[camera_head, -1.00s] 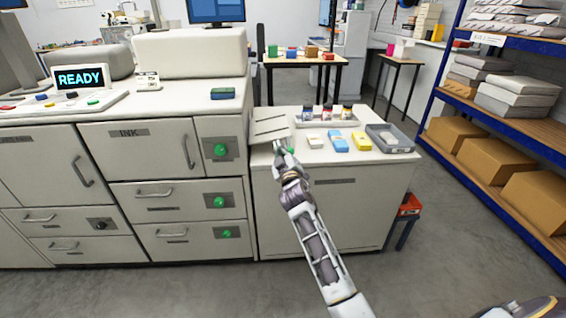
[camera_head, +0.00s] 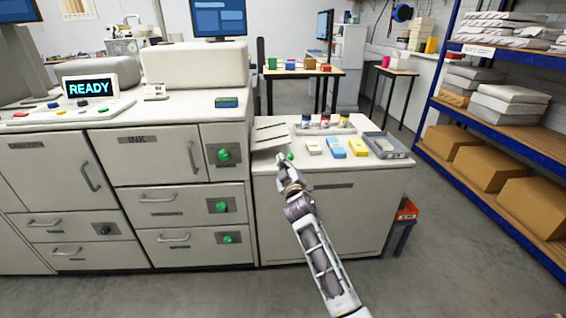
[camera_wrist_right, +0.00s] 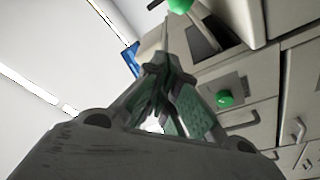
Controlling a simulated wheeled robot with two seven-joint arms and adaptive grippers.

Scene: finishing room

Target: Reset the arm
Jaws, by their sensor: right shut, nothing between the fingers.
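My right arm reaches up from the lower right in the head view. Its gripper (camera_head: 284,160) is at the front left edge of the low cabinet top (camera_head: 300,172), near a grey slotted tray (camera_head: 270,136) on the side of the printer. In the right wrist view the gripper's fingers (camera_wrist_right: 160,88) are together with nothing held. A green round knob (camera_wrist_right: 180,5) shows above them, and another green knob (camera_wrist_right: 224,99) shows to their right on a panel. My left gripper is not in view.
The big printer (camera_head: 165,155) with a READY screen (camera_head: 90,87) stands at left. Small bottles, white, blue and yellow blocks (camera_head: 335,148), and a grey tray (camera_head: 386,145) sit on the cabinet. A blue shelf rack (camera_head: 432,110) is at right. The floor in front is clear.

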